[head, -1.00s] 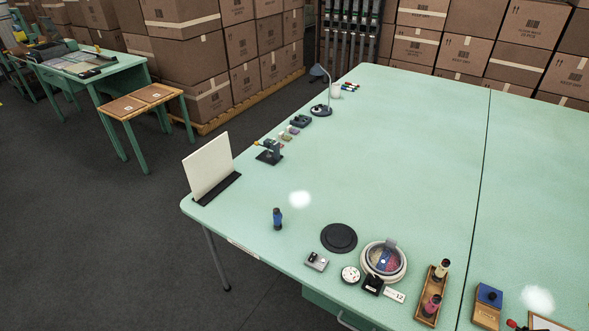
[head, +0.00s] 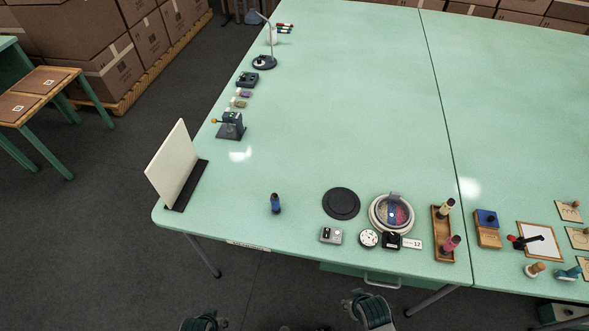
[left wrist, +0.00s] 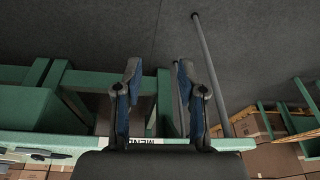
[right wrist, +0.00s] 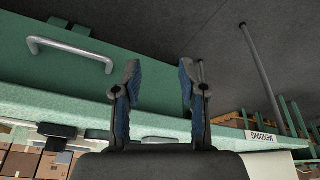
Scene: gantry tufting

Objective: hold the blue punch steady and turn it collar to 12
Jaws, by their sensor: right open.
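The blue punch (head: 275,204) stands upright on the green table, left of the round black pad, with a dark top and a blue body. Its collar marks are too small to read. A small white card (head: 412,244) reading 12 lies by the round tray. My left gripper (left wrist: 153,80) is open and empty; in the head view it shows at the bottom edge, below the table front. My right gripper (right wrist: 160,80) is open and empty, in front of the table's edge near the drawer handle. Both are apart from the punch.
A black round pad (head: 341,203), a round tray of coloured parts (head: 376,224), a grey box (head: 331,235) and a wooden rack (head: 437,247) stand right of the punch. A white panel (head: 172,165) stands at the left corner. The table around the punch is clear.

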